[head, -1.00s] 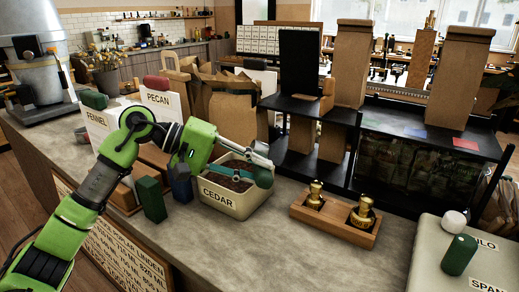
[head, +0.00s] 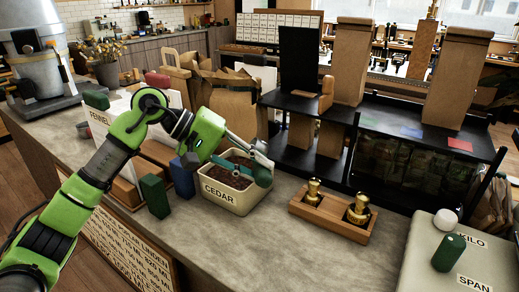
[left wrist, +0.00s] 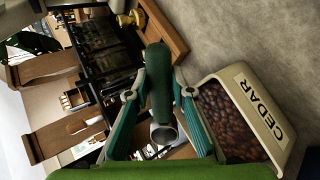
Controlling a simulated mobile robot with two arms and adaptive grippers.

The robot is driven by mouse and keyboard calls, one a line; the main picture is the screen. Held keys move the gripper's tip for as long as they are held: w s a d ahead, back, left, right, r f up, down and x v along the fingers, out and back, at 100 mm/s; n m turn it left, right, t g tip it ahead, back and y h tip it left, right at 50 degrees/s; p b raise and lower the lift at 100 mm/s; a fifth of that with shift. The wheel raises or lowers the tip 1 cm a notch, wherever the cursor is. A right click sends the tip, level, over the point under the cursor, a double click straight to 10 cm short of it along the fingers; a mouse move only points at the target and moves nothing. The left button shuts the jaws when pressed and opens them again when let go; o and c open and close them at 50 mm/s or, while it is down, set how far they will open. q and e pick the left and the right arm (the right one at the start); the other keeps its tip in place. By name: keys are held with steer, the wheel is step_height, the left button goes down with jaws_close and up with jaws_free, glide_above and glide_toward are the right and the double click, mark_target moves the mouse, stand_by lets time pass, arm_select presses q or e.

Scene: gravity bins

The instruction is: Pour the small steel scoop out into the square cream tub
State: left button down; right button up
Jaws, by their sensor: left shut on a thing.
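The square cream tub (head: 232,197), labelled CEDAR, stands on the counter with dark brown beans in it. It also shows at the right of the left wrist view (left wrist: 262,98). My left gripper (head: 255,172) is over the tub's back right part in the head view. In the left wrist view its teal fingers (left wrist: 160,92) are shut on the small steel scoop (left wrist: 163,133), beside the tub's opening. A dark green handle and a round metal end show; the scoop's bowl and contents cannot be made out. My right gripper is not in view.
Green (head: 154,196) and blue blocks stand left of the tub. A wooden block with brass weights (head: 331,214) is to the right. A black shelf (head: 310,112) with paper bags stands behind. The counter in front of the tub is clear.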

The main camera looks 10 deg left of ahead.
arm_select(q)
steer(key=shift+r+p, duration=0.3)
steer(key=shift+p, duration=0.4)
steer(key=shift+d+y+p, duration=0.15)
steer(key=shift+y+p, duration=0.35)
steer(key=shift+p, duration=0.2)
steer(key=shift+f+g+y+p, duration=0.1)
steer(key=shift+g+y+p, duration=0.2)
steer(key=shift+p, duration=0.05)
steer(key=shift+f, duration=0.1)
